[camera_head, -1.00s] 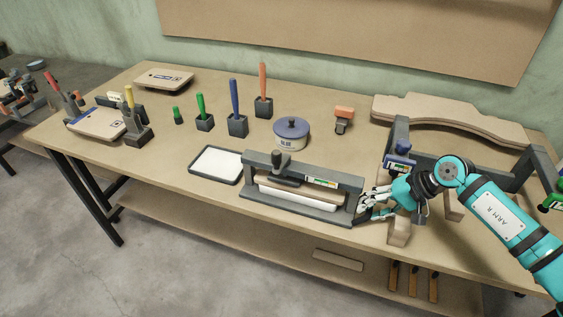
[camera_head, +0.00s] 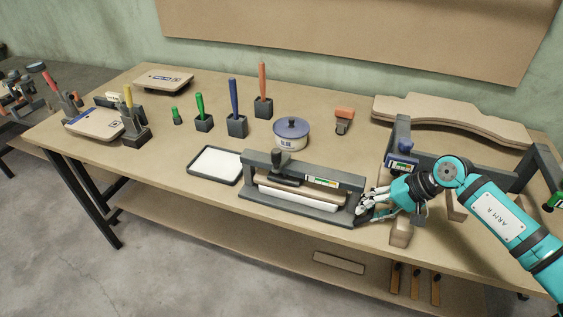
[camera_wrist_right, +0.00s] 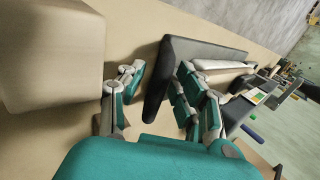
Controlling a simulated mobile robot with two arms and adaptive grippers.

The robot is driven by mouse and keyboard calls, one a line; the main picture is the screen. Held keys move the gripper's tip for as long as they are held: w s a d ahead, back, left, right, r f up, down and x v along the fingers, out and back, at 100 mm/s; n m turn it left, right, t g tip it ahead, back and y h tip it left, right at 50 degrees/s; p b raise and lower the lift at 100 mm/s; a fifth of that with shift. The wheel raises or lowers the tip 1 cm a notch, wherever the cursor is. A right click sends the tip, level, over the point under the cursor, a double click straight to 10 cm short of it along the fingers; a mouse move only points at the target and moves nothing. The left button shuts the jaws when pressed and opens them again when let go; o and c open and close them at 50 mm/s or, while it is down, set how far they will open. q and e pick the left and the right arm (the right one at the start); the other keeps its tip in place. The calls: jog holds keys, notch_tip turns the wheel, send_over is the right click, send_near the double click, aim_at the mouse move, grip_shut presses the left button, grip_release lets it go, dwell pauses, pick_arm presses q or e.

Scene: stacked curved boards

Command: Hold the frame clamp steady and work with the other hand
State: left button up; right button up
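A dark grey clamp frame (camera_head: 262,212) stands near the front edge of the bench in the head view. It has a black handle on top, a small coloured display, and a pale roll or board inside. I cannot tell whether this or the larger grey frame (camera_head: 431,161) at the right is the frame clamp. My right gripper (camera_head: 367,206) is at the dark frame's right end. In the right wrist view, its fingers (camera_wrist_right: 158,88) are apart on either side of the frame's dark end (camera_wrist_right: 157,105), with a gap on one side. My left gripper is not in view.
Curved boards (camera_head: 450,117) lie stacked at the back right. A wooden block (camera_head: 401,232) stands close beside my right gripper. A white tray (camera_head: 216,166) and a blue-lidded glue pot (camera_head: 291,134) are nearby. Several coloured-handled tools stand in holders farther left.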

jog(key=shift+a, duration=0.1)
grip_shut()
jog(key=shift+w+r, duration=0.15)
jog(key=shift+r, duration=0.1)
jog(key=shift+f, duration=0.1)
jog(key=shift+s+f+b, duration=0.2)
jog(key=shift+f+b, duration=0.15)
jog(key=shift+b, duration=0.55)
jog(key=shift+a+r+b, duration=0.1)
jog(key=shift+a+b, duration=0.05)
jog(key=shift+b, duration=2.55)
dwell(2.4)
dwell(0.6)
